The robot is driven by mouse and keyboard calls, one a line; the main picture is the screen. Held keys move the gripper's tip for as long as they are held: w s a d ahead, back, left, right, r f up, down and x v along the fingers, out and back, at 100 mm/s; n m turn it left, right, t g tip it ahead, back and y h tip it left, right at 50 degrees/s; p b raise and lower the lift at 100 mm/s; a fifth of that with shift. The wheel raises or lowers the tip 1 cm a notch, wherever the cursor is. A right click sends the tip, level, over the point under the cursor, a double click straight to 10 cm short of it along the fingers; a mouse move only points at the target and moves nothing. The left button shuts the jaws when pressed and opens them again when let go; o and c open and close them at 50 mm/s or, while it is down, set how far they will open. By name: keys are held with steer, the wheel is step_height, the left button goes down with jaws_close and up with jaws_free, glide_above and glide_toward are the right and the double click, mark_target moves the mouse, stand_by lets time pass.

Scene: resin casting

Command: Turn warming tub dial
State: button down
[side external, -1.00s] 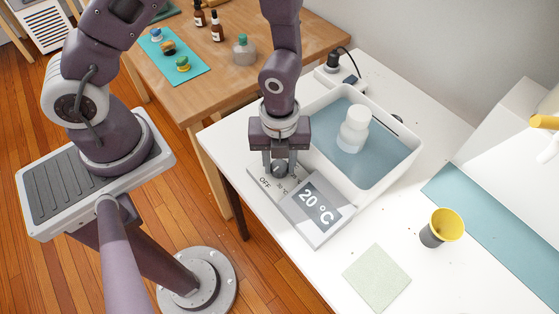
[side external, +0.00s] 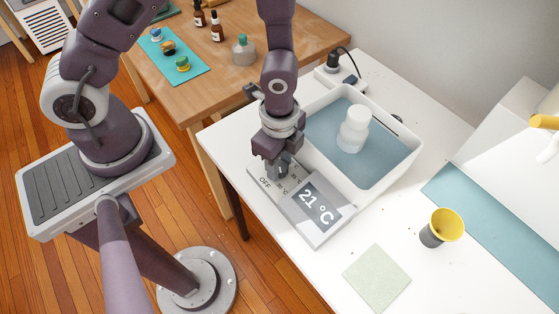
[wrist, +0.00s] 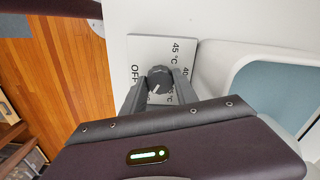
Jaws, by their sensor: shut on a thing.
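The warming tub (side external: 410,166) is a white basin of blue water with a white bottle (side external: 354,130) standing in it. Its grey control panel (side external: 318,238) lies along the front, and its display (side external: 321,205) reads 21 °C. My gripper (side external: 282,172) is at the panel's left end, shut on the dial and hiding it in the side view. In the wrist view the dark round dial (wrist: 159,78) sits between the two fingers of my gripper (wrist: 160,88). Its pale pointer line slants down and left. OFF, 45 °C and part of another marking show around it.
A yellow-lined grey cup (side external: 442,228) and a pale green square (side external: 377,278) are on the white table. A plug and power strip (side external: 338,72) stand behind the tub. The wooden table (side external: 215,65) holds bottles and a teal mat (side external: 174,56).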

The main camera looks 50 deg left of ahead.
steer(key=n, duration=1.1)
steer(key=shift+n, duration=0.3)
stand_by(0.5)
steer(key=c, duration=0.9)
jaws_free()
steer(key=shift+c, duration=0.2)
steer(key=shift+r, duration=0.1)
